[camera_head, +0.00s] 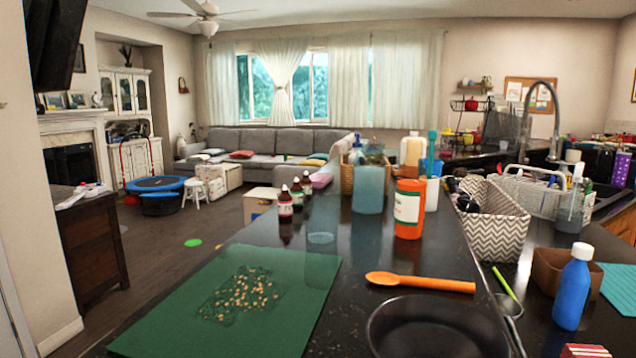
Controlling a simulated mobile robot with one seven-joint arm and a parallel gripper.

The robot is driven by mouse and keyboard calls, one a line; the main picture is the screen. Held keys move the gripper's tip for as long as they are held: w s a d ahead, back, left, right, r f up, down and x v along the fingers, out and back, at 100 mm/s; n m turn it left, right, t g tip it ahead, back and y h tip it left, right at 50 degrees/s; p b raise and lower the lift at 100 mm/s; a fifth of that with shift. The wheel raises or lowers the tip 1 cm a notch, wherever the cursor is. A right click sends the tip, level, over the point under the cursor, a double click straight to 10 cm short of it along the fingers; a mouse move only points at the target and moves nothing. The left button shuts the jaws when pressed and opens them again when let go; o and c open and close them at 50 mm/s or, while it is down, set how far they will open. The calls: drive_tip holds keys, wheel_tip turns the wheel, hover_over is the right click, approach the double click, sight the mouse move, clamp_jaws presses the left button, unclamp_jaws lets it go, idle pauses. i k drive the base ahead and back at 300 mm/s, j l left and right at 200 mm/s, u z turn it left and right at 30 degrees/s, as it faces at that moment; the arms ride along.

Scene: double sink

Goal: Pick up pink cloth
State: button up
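A small pink item (320,180), possibly the pink cloth, lies at the far end of the dark counter. It is between the brown bottles with red and white labels (297,197) and a blue soap bottle (369,187). It is too small to tell whether it is cloth. A red-and-white striped thing (586,351) is cut off at the bottom right edge. My gripper is not in view.
A green mat (300,268) with scattered bits covers the near left counter. An orange bottle (408,208), an orange spoon (420,282), a black pan (430,335), a chevron basket (493,221) and a blue bottle (573,290) crowd the right. Floor is open at left.

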sight(317, 178)
drive_tip(key=u, duration=0.6)
drive_tip(key=i+j+u, duration=0.25)
drive_tip(key=j, duration=0.2)
drive_tip(key=j+u, duration=0.25)
drive_tip(key=j, duration=0.25)
drive_tip(key=i+j+u, duration=0.5)
drive_tip(key=j, duration=0.25)
drive_tip(key=i+j+z, duration=0.1)
drive_tip(key=i+j, duration=0.15)
drive_tip(key=i, duration=0.25)
drive_tip(key=i+j, duration=0.35)
drive_tip(key=i, duration=0.15)
drive_tip(key=i+l+z, duration=0.1)
drive_tip(key=i+z, duration=0.45)
drive_tip(key=z, duration=0.2)
drive_tip(key=i+z, duration=0.35)
drive_tip(key=i+l+z, duration=0.1)
drive_tip(key=i+z, duration=0.7)
drive_tip(key=i, duration=0.15)
drive_tip(key=i+z, duration=0.4)
drive_tip(key=i+j+z, duration=0.2)
drive_tip(key=i+z, duration=0.2)
drive_tip(key=i, duration=0.15)
